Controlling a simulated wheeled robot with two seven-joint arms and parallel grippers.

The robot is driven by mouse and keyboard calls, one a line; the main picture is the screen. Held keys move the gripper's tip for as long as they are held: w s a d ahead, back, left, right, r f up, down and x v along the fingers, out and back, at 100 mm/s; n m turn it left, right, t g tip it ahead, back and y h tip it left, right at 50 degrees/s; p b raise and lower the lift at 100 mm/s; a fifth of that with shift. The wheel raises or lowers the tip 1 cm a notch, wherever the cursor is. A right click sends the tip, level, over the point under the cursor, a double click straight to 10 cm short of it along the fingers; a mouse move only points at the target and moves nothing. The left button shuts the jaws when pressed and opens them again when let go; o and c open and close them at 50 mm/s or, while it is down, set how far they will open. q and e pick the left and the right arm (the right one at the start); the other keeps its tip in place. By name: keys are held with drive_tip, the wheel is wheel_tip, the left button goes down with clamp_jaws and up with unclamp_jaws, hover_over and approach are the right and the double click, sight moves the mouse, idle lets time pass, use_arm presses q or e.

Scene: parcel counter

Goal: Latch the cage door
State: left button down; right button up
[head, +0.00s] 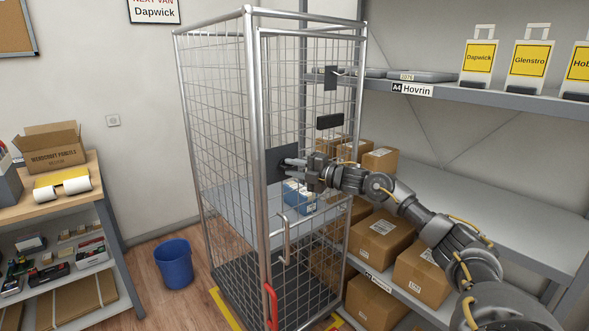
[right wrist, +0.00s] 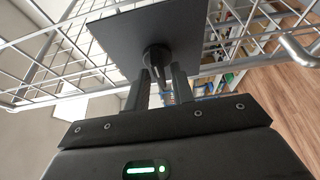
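The wire-mesh cage door (head: 335,75) hangs in the tall cage trolley (head: 250,95). Its free edge stands beside the front post; I cannot tell whether it is flush. A dark latch plate (head: 277,168) sits at mid height near this post. The plate (right wrist: 150,28) fills the top middle of the right wrist view, with a round dark knob (right wrist: 156,55) on it. My right gripper (head: 290,163) is at the plate. In the wrist view its fingers (right wrist: 162,72) are close together on both sides of the knob, apparently gripping it. My left gripper is out of view.
A grey handle (head: 285,240) and a red lever (head: 271,305) are lower on the cage front. Shelving with cardboard boxes (head: 381,238) stands right and behind. A blue bin (head: 174,265) and a workbench (head: 85,185) are at the left. Floor between bin and cage is clear.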

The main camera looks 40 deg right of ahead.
drive_tip(key=shift+o, duration=0.5)
